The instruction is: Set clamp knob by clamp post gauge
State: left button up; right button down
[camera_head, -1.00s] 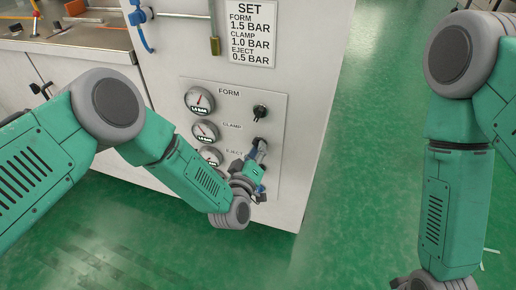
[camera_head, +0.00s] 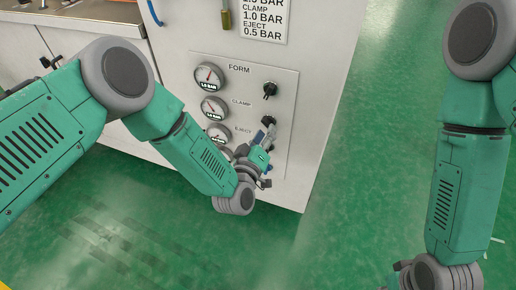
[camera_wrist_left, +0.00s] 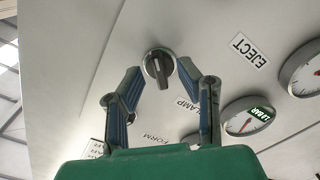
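The clamp knob (camera_head: 268,121) is the middle dark knob on the white panel, partly covered by my left gripper in the head view. In the left wrist view the knob (camera_wrist_left: 158,66) is round with a dark grip bar. My left gripper (camera_head: 268,132) is at the panel; in the wrist view its two blue-padded fingers (camera_wrist_left: 161,68) stand apart on either side of the knob. Contact cannot be told. My right gripper's fingers are out of view.
The form gauge (camera_head: 209,76) and form knob (camera_head: 270,90) are above. The eject gauge (camera_head: 219,135) is below, partly hidden by my left arm. A sign (camera_head: 263,18) lists clamp 1.0 BAR and eject 0.5 BAR. Green floor (camera_head: 370,130) is clear to the right.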

pick_arm(q)
jog(key=v, duration=1)
jog(key=shift+f, duration=0.1)
jog(key=s+a+f+m+g+y+p, duration=0.25)
jog(key=s+a+f+g, duration=0.3)
jog(key=s+a, duration=0.35)
jog(key=s+a+f+m+g+y+p, duration=0.1)
jog(key=s+a+f+m+g, duration=0.25)
jog(key=s+a+g, duration=0.45)
jog(key=s+a+r+g+y, duration=0.2)
jog(key=s+a+g, duration=0.1)
jog(key=s+a, duration=0.4)
jog(key=s, duration=0.3)
jog(key=shift+a, duration=0.4)
dwell(0.7)
